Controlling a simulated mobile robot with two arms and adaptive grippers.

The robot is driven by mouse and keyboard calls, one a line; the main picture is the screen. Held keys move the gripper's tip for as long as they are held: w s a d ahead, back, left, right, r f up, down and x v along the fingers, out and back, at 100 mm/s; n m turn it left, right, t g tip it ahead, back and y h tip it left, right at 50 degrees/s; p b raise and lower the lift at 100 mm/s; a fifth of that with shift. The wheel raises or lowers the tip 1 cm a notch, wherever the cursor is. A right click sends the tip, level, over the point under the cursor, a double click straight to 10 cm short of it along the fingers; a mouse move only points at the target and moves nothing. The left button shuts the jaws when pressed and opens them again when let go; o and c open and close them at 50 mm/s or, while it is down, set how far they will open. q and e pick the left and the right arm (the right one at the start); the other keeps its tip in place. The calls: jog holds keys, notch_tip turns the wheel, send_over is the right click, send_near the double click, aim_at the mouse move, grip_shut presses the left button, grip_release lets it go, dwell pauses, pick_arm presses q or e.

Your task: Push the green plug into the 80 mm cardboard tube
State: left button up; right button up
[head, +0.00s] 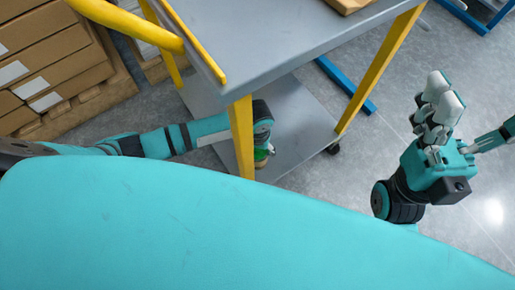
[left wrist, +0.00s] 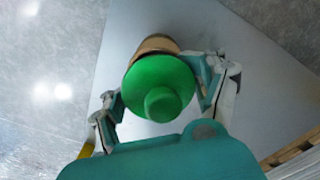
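The green plug (left wrist: 158,88) shows its round face and central knob in the left wrist view. Behind it is the brown cardboard tube (left wrist: 153,45), mostly hidden by the plug. Whether the plug sits in the tube's mouth or just before it, I cannot tell. My left gripper (left wrist: 160,92) has one finger at each side of the plug, seemingly touching its rim. My right gripper (head: 440,100) is raised at the right, apparently empty.
The cart's grey top (head: 270,30) stands above the lower shelf (head: 300,125). A yellow leg (head: 242,140) is close to my left arm. Cardboard boxes (head: 50,55) are stacked at the left. Grey floor is clear around my right gripper.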

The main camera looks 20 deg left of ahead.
pick_arm(q)
jog(key=o, duration=0.7)
jog(key=shift+s, duration=0.1)
jog(key=shift+o, duration=0.2)
notch_tip(320, 180, up, 12)
jog(key=shift+r, duration=0.1)
